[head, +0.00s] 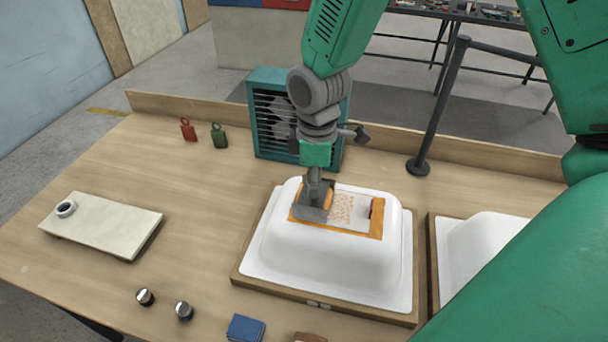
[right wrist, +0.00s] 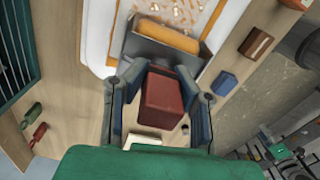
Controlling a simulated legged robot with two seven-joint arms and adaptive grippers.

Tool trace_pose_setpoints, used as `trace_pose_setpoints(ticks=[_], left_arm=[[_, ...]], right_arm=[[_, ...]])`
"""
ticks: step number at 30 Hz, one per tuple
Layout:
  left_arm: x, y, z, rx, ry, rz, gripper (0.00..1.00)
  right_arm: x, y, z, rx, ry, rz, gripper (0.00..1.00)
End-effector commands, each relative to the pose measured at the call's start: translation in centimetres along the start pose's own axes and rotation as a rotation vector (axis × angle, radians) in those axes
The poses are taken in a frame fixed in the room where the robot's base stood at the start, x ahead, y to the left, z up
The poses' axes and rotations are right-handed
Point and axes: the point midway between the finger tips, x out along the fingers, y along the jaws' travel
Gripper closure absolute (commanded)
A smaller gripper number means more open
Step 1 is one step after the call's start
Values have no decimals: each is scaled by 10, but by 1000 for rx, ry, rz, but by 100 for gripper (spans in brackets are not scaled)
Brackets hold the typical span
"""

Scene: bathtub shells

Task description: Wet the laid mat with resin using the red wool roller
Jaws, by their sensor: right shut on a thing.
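The white upturned tub shell (head: 330,254) sits on a wooden base on the bench. On its top lies a pale mat (head: 342,208) with orange-brown flecks, inside an orange border (head: 376,226). My right gripper (head: 314,188) is over the left part of the mat. In the right wrist view, its fingers close on a red-brown block-shaped handle (right wrist: 162,95). A grey frame (right wrist: 143,48) with an orange roller (right wrist: 166,36) is at the handle's far end, at the mat. Whether the roller touches the mat is unclear. My left gripper is not in view.
A teal louvred box (head: 270,130) stands behind the shell. A pale board (head: 100,225) holds a ring. A second shell (head: 480,245) is at right.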

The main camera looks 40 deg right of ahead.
Motion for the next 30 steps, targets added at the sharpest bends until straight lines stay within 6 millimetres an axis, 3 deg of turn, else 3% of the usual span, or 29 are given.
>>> trace_pose_setpoints(ticks=[30], left_arm=[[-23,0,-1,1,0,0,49]], right_arm=[[2,-10,62,3,-1,-7,100]])
